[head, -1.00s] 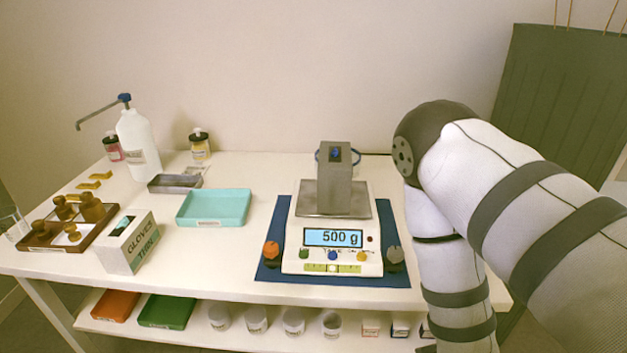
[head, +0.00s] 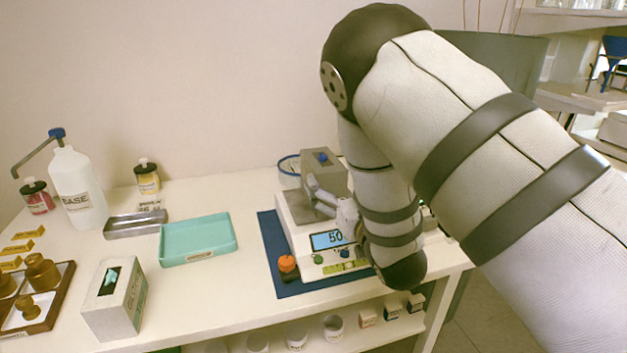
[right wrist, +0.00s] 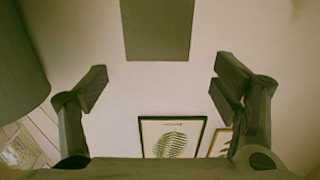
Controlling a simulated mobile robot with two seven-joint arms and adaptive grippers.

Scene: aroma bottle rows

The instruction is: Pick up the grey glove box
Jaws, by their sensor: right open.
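A tall grey box (head: 326,166) with a blue tuft on top stands on the white scale (head: 292,205); its lower part is partly hidden by my right gripper and forearm. A paler box lettered GLOVES (head: 116,298), with teal showing in its slot, stands at the front left of the table. My right gripper (head: 318,198) is open at the front of the grey box; contact cannot be told. In the right wrist view the open fingers (right wrist: 160,88) are empty between their tips, and a flat grey shape, seemingly the box (right wrist: 157,28), lies beyond. My left gripper is not in view.
A blue mat (head: 268,245) lies under the scale. A turquoise tray (head: 198,240), a metal tray (head: 136,224), a white pump bottle (head: 77,190) and a weight tray (head: 55,305) are to the left. My right arm covers the table's right side.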

